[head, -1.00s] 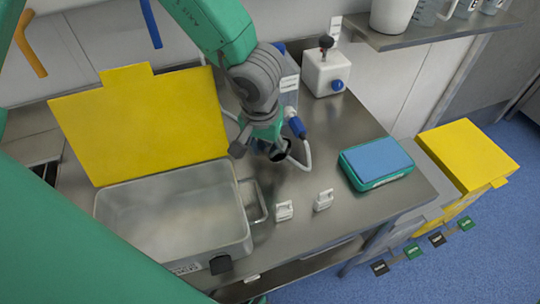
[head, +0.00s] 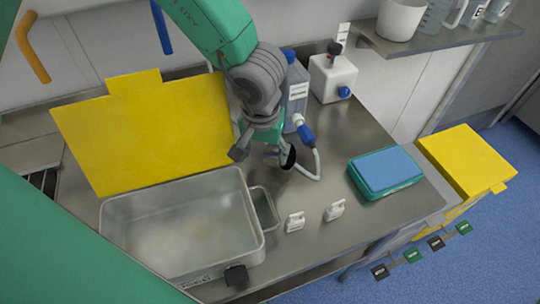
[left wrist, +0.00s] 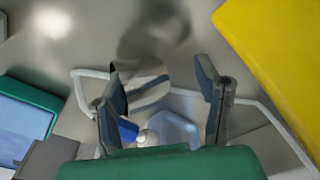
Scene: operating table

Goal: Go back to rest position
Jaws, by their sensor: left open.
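My left gripper (head: 263,158) hangs from the green and grey arm over the steel table (head: 340,235) in the head view. It is in front of a grey bottle (head: 297,92) and above and behind the metal tray. In the left wrist view its two dark fingers (left wrist: 163,75) stand apart with no object held between them. A blue connector (head: 306,134) on a white hose is just right of the gripper. My right gripper is in neither view.
A metal tray (head: 251,223) stands in front of an upright yellow lid (head: 150,140). Two small white clips, a blue-topped teal box (head: 385,170) and a white canister (head: 333,80) are on the table. A shelf with cups is at upper right.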

